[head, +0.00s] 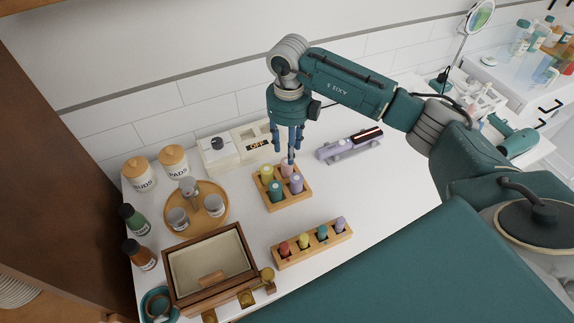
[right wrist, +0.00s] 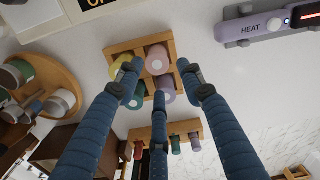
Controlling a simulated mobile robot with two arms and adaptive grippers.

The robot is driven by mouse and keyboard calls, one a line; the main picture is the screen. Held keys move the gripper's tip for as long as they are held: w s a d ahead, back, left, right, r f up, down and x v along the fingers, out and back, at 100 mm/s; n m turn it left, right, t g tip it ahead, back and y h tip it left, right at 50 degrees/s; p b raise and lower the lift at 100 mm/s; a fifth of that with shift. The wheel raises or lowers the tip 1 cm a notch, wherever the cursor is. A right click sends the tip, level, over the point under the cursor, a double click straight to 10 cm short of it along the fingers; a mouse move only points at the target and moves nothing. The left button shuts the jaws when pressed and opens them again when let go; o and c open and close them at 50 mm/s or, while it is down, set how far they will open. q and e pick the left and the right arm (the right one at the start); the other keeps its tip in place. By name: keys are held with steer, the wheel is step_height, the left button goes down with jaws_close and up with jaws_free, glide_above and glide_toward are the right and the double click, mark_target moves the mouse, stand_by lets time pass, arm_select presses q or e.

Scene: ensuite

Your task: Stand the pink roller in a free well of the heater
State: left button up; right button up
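The pink roller (head: 287,168) stands in the back right well of a square wooden block (head: 272,206), with yellow, green and lavender rollers in its other wells. It also shows in the right wrist view (right wrist: 157,54). My right gripper (head: 289,150) points down just above the pink roller, its three fingers spread; in the right wrist view (right wrist: 159,78) nothing is clamped between them. A lavender device marked HEAT (right wrist: 252,29) lies right of the block; it also shows in the head view (head: 340,152). I cannot make out free wells in it. My left gripper is out of view.
A long wooden rack (head: 312,249) holds several smaller rollers in front. A box with an OFF display (head: 222,157) stands behind the block. A round tray with cups (head: 190,222), jars and an open wooden box (head: 210,265) fill the left.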

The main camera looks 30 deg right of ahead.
mark_target(287, 168)
steer(key=shift+f+p, duration=0.5)
steer(key=shift+f, duration=0.15)
steer(key=f+p, duration=0.1)
steer(key=f, duration=0.1)
steer(key=f+p, duration=0.1)
steer(key=shift+a+f, duration=0.2)
steer(key=shift+f, duration=0.55)
steer(key=shift+c, duration=0.3)
steer(key=c, duration=0.8)
steer(key=shift+c, duration=0.3)
